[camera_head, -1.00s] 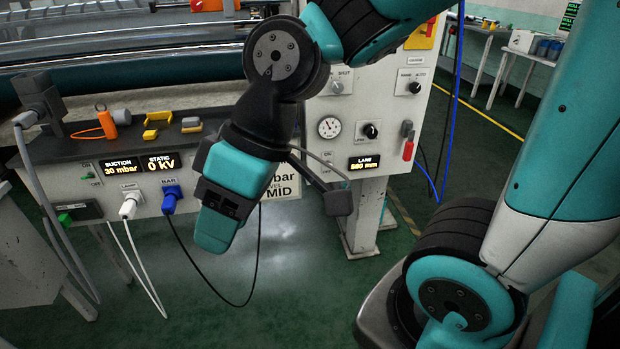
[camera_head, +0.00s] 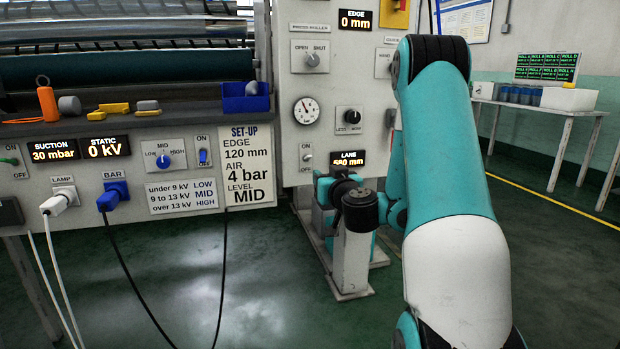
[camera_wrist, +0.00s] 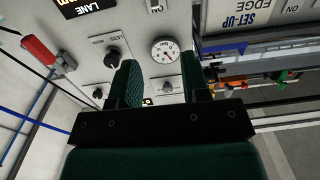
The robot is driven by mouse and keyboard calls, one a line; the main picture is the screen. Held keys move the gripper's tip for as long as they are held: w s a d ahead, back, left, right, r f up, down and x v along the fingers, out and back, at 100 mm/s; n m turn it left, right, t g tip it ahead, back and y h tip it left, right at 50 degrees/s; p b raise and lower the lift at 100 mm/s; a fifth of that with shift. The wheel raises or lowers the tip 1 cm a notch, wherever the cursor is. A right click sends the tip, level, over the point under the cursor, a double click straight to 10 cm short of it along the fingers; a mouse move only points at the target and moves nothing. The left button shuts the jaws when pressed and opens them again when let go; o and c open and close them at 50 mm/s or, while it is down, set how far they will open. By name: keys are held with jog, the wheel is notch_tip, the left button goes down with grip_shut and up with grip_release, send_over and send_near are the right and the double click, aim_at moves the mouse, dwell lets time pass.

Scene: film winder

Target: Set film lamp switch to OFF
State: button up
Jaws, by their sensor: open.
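No switch in view carries a readable film lamp label. On the grey column panel a small lever switch (camera_head: 307,157) sits between ON above and OFF below, left of the LANE display (camera_head: 347,158); its position is too small to tell.
A white plug (camera_head: 60,201) sits under the LAMP label, beside the blue BAR plug (camera_head: 113,196); their cables hang down. The panel has a gauge (camera_head: 307,110) and knobs (camera_head: 312,60). A red handle (camera_wrist: 45,52) shows in the wrist view.

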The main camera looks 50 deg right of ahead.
jog(key=p, duration=2)
send_near(310, 157)
jog(key=x, duration=0.8)
jog(key=shift+w, duration=0.1)
jog(key=shift+w+d+f+h+p, duration=0.1)
jog(key=shift+w+d+h+p, duration=0.2)
jog(key=shift+w+d+p, duration=0.35)
jog(key=shift+w+a, duration=0.1)
jog(key=shift+a, duration=0.05)
grip_shut()
